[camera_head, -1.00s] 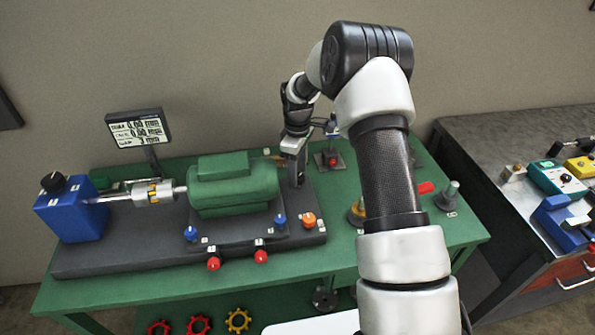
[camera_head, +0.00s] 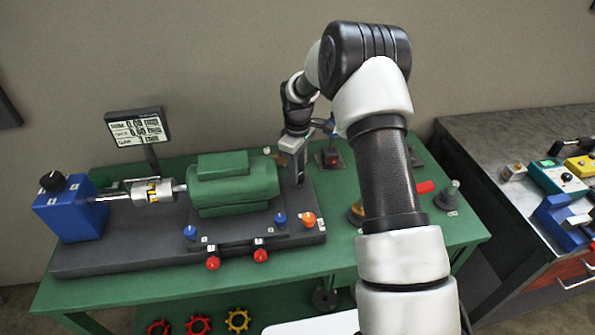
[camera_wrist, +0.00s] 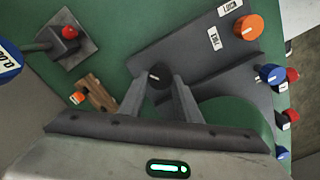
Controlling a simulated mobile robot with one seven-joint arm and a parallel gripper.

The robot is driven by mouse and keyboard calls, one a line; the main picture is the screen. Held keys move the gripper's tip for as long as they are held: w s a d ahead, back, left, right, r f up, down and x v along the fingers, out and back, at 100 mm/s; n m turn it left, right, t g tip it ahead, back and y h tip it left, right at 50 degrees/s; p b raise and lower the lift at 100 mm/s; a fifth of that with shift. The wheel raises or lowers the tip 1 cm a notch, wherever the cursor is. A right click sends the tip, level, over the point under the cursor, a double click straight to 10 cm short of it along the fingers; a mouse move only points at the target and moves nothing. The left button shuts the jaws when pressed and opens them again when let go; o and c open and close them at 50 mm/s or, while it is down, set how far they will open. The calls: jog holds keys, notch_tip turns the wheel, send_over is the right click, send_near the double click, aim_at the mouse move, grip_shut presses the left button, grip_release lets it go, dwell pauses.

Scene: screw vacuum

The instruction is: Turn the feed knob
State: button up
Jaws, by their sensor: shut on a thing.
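My gripper (camera_wrist: 158,82) points down at the right end of the machine base, with its two fingers on either side of a small dark round knob (camera_wrist: 156,74). It is shut on this knob, which I take for the feed knob; no label on it is readable. In the head view my gripper (camera_head: 298,172) is beside the right end of the green motor-like housing (camera_head: 232,188), and the knob is hidden there. A light coupling (camera_head: 153,191) with yellow and dark marks joins the housing to a blue box (camera_head: 72,212) at left.
An orange knob (camera_wrist: 248,27) sits close to my gripper, with blue and red knobs beyond. A red button on a grey plate (camera_wrist: 74,42) and a brown piece (camera_wrist: 98,95) lie on the other side. A display (camera_head: 139,129) stands behind the machine.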

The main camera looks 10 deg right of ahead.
jog(key=m+b, duration=0.1)
jog(key=m, duration=0.3)
jog(key=m+b, duration=0.1)
jog(key=m, duration=0.3)
jog(key=shift+w+d+m, duration=0.1)
jog(key=shift+m, duration=0.2)
jog(key=m, duration=0.4)
jog(key=shift+m, duration=0.3)
jog(key=shift+d+m, duration=0.1)
jog(key=shift+m, duration=2.1)
jog(key=o, duration=1.1)
jog(key=shift+c, duration=0.2)
jog(key=shift+r, duration=0.15)
notch_tip(320, 180, up, 17)
